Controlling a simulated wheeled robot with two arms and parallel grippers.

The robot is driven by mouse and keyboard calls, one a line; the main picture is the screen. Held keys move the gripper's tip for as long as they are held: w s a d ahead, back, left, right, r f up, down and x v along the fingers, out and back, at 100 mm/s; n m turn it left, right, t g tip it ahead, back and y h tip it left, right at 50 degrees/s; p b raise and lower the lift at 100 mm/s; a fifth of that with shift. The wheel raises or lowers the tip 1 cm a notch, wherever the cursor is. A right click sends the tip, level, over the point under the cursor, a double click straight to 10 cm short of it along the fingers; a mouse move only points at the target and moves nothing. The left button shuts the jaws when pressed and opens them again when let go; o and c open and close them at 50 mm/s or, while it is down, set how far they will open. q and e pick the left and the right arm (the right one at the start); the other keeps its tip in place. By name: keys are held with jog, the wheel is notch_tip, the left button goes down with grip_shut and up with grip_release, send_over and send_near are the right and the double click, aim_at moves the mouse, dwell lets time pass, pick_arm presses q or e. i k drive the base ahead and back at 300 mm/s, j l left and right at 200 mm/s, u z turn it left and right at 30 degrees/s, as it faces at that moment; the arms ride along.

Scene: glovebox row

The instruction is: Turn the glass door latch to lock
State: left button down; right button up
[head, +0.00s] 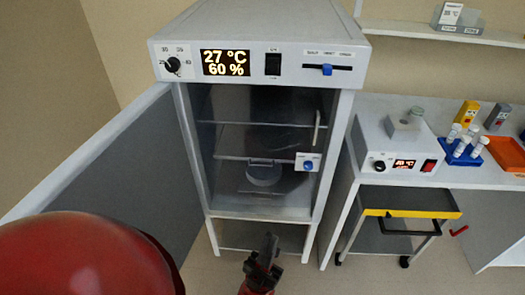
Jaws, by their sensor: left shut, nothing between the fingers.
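The glass door (225,112) covers the front of the incubator chamber and looks closed, with shelves and a round pale item visible through it. A pale vertical handle (317,128) is at its right side. The latch (309,163), a blue knob on a small white plate, sits below the handle at the right edge. Its markings are too small to read. My left gripper (269,243), dark with a red wrist, is shut and empty. In the picture it is below the latch, in front of the incubator's lower opening, and apart from the latch. My right gripper is not in view.
The incubator's solid outer door (125,165) stands open to the left. The control panel above has a display (226,62) reading 27 °C and 60 %. A bench (368,165) stands at the right, with a yellow-edged cart (410,203) below. Floor shows between incubator and cart.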

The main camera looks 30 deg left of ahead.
aim_at(307, 165)
jog(key=i+j+u, duration=0.25)
jog(key=u, duration=0.15)
jog(key=i+j+u, duration=0.4)
jog(key=k+l, duration=0.05)
jog(key=k, duration=0.05)
